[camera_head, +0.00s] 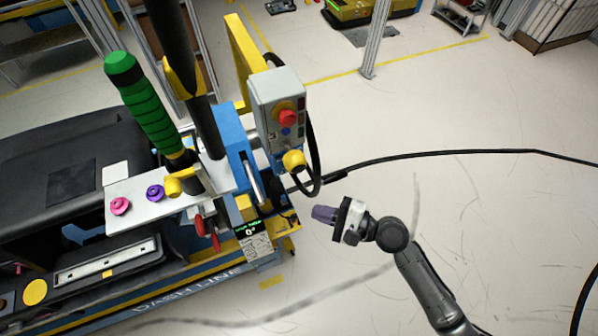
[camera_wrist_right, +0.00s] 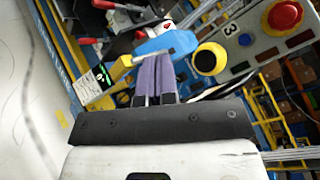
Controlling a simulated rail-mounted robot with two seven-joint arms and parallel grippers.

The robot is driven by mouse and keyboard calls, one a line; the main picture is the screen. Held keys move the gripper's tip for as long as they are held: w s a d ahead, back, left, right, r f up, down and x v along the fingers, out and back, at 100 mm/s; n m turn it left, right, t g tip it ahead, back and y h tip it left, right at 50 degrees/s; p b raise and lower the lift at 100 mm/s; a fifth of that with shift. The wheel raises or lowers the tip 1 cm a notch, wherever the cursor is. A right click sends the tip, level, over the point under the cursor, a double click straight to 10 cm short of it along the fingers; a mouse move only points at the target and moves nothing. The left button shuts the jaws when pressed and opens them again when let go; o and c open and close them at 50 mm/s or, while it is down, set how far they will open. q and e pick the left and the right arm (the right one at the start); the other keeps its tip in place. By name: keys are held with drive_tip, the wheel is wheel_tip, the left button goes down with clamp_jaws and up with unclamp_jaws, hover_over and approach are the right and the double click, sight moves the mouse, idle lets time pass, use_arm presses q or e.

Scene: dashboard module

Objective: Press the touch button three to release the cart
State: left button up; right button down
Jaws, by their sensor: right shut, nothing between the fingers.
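A grey control box (camera_head: 268,92) stands on the blue and yellow cart frame, with a red button (camera_head: 287,118) on its face. A round yellow touch button (camera_head: 293,160) sits at its lower end. In the right wrist view this yellow button (camera_wrist_right: 208,60) has a dark centre, and a "3" is printed on the panel (camera_wrist_right: 240,58) near it. My right gripper (camera_head: 318,213) is shut and empty, below and right of the yellow button and apart from it. Its purple fingers (camera_wrist_right: 157,62) point forward, left of the button in the wrist view. My left gripper is out of view.
A green-gripped handle (camera_head: 140,100) and a plate (camera_head: 140,213) with pink and purple knobs are left of the box. A black cable (camera_head: 430,154) runs right from the cart. A small display (camera_head: 252,230) is below. Open floor lies to the right.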

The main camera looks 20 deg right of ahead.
sight(295, 162)
drive_tip(key=shift+w+d+r+m, duration=0.1)
drive_tip(key=shift+w+m, duration=0.05)
drive_tip(key=shift+m, duration=0.15)
drive_tip(key=shift+w, duration=0.15)
drive_tip(key=w+b, duration=0.2)
drive_tip(key=w, duration=0.6)
drive_tip(key=shift+w+a, duration=0.25)
drive_tip(key=shift+a, duration=0.15)
idle(0.4)
idle(0.6)
idle(0.8)
